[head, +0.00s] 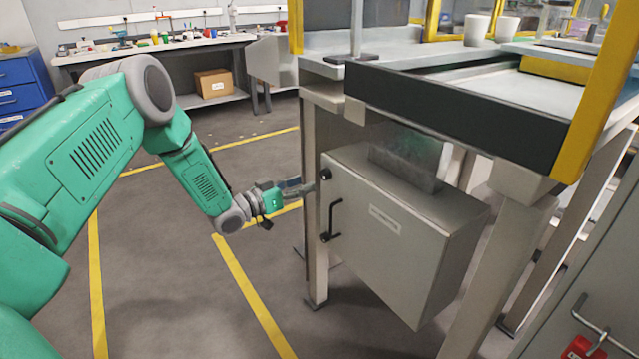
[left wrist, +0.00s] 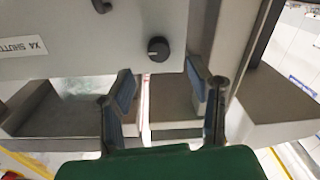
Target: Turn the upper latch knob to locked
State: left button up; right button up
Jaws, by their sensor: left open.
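The upper latch knob (head: 326,174) is a small dark round knob near the top left of the grey cabinet door (head: 375,235). A dark round knob (left wrist: 158,49) also shows in the left wrist view, on the grey door face, ahead of and between my fingertips. A pale mark shows on it, but I cannot tell its setting. My left gripper (head: 303,190) is beside the door's left edge, just below the upper knob. In the left wrist view its two blue-padded fingers (left wrist: 160,84) are spread with nothing between them, apart from the knob. My right gripper is out of view.
A black bar handle (head: 335,215) and a lower knob (head: 325,237) are on the door below. A table leg (head: 312,240) stands close by the gripper. The bench top (head: 450,105) overhangs the cabinet. The floor at left is clear.

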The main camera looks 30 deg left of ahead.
aim_at(323, 176)
pick_arm(q)
jog(key=b+x, duration=0.1)
jog(key=x, duration=0.4)
jog(key=shift+w+f, duration=0.1)
jog(key=shift+w+d, duration=0.3)
jog(key=shift+d, duration=0.05)
jog(key=shift+a, duration=0.15)
jog(key=shift+c, duration=1.3)
grip_shut()
